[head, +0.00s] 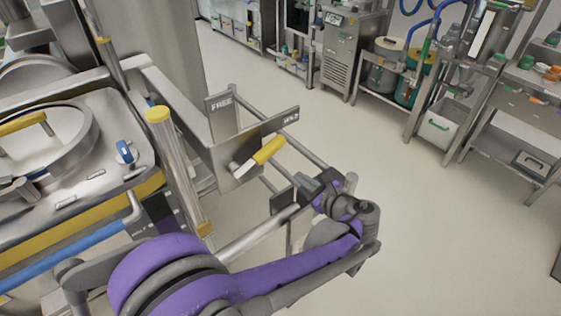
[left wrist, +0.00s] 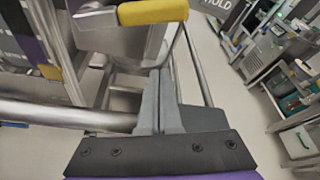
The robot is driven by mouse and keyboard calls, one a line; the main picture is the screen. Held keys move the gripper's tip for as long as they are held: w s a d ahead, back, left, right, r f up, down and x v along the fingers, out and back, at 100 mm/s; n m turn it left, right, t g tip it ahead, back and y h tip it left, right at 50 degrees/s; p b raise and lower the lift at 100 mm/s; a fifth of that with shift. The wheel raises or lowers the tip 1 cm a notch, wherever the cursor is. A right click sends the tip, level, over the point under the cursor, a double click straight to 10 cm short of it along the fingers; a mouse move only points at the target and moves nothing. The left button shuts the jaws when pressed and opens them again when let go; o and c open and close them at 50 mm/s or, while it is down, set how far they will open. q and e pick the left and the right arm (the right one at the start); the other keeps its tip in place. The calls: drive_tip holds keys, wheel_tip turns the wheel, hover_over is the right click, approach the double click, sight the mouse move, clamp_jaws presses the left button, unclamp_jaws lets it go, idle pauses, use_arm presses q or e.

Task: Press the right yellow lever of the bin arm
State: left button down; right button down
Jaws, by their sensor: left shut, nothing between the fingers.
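A yellow-gripped lever (head: 268,149) sticks out from a steel plate on the bin arm, between signs reading FREE and HOLD. The left wrist view shows a large yellow grip (left wrist: 152,11) at the top, beyond my fingertips. My left gripper (head: 306,184) is shut and empty, below and to the right of the lever in the head view. Its closed fingers (left wrist: 160,76) show in the left wrist view with a gap before the yellow grip. I see no contact. My right gripper is in neither view.
The HOLD sign (head: 290,117) and steel rails stand close around the lever. The steel vessel (head: 100,200) fills the left side. The floor (head: 420,210) to the right is clear.

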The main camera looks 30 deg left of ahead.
sight(257, 155)
use_arm(q)
drive_tip(key=shift+r, duration=0.1)
drive_tip(key=w+a, duration=0.3)
drive_tip(key=a, duration=0.5)
drive_tip(key=shift+w+a+r+p, duration=0.25)
drive_tip(key=shift+a+r+p, duration=0.05)
drive_tip(key=shift+a+p, duration=0.1)
idle(0.4)
drive_tip(key=shift+r, duration=0.1)
